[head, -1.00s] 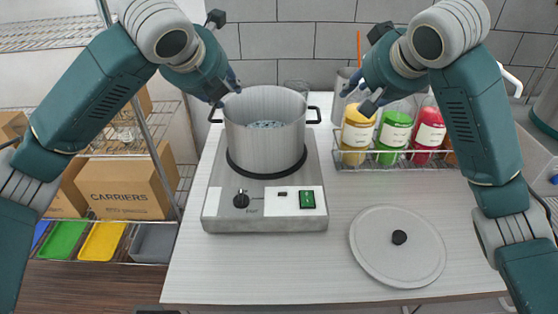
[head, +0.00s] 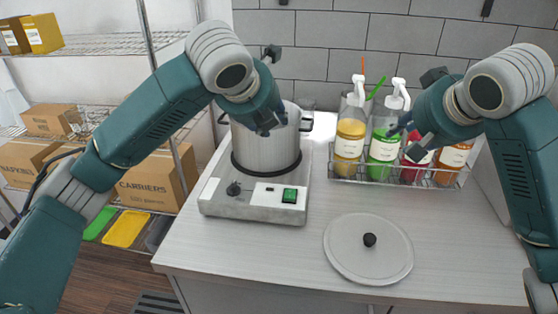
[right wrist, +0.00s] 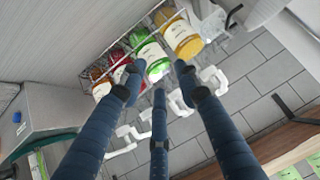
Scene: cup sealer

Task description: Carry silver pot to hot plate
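The silver pot (head: 268,152) stands upright on the black ring of the hot plate (head: 222,208). Its right handle (head: 306,124) is in plain view. My left gripper (head: 268,128) is in front of the pot's upper wall in the head view and hides part of its rim. I cannot tell whether it touches the pot or how far its fingers are spread. My right gripper (head: 412,138) is away to the right of the pot, in front of the sauce bottles. In the right wrist view its three fingers (right wrist: 158,80) are spread with nothing between them.
A round lid (head: 345,258) with a black knob lies on the counter (head: 240,245) in front. A wire rack (head: 350,180) of sauce bottles stands against the tiled wall. Shelves with cardboard boxes (head: 150,185) are on the left. The counter's front is mostly clear.

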